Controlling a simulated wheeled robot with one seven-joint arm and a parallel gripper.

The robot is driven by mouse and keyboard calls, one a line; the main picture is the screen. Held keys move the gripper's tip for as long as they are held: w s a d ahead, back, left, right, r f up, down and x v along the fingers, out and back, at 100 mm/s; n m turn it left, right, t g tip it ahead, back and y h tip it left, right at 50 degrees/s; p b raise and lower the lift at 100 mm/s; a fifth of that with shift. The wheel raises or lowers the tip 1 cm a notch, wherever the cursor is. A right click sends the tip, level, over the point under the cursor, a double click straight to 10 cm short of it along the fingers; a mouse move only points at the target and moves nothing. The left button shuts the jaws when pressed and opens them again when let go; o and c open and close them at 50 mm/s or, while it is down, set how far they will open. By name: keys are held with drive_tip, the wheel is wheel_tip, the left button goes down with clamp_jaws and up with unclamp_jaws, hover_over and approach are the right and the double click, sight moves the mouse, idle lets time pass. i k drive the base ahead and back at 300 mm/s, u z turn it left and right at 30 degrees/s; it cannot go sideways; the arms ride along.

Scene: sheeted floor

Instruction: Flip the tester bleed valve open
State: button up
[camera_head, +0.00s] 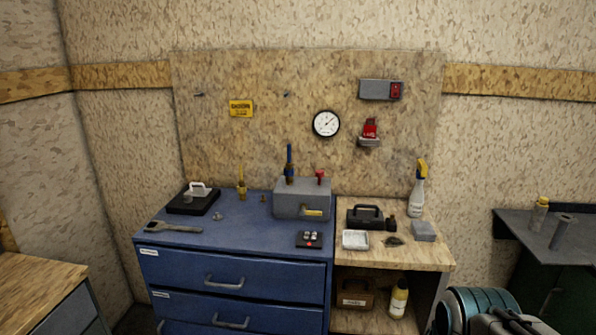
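The tester is a grey box (290,203) on the right part of the blue cabinet's top. An upright blue lever (289,160) stands on its top left, and a small red handle (320,176) on its top right. A small yellow lever or tag (312,212) lies level on its front face. I cannot tell for sure which of these is the bleed valve, or its exact position. Part of my arm, teal and grey, shows at the bottom right corner, well apart from the tester. My gripper's fingers do not show.
The blue drawer cabinet (230,268) also holds a wrench (174,228), a brass fitting (241,187) and a small black box (309,240). A wooden bench (430,258) beside it carries a spray bottle (417,195) and a white tray (355,240). A dark table (510,228) stands right.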

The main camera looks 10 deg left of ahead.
sight(303, 212)
drive_tip(key=u, duration=0.2)
drive_tip(key=i, duration=1.15)
drive_tip(key=z, duration=0.65)
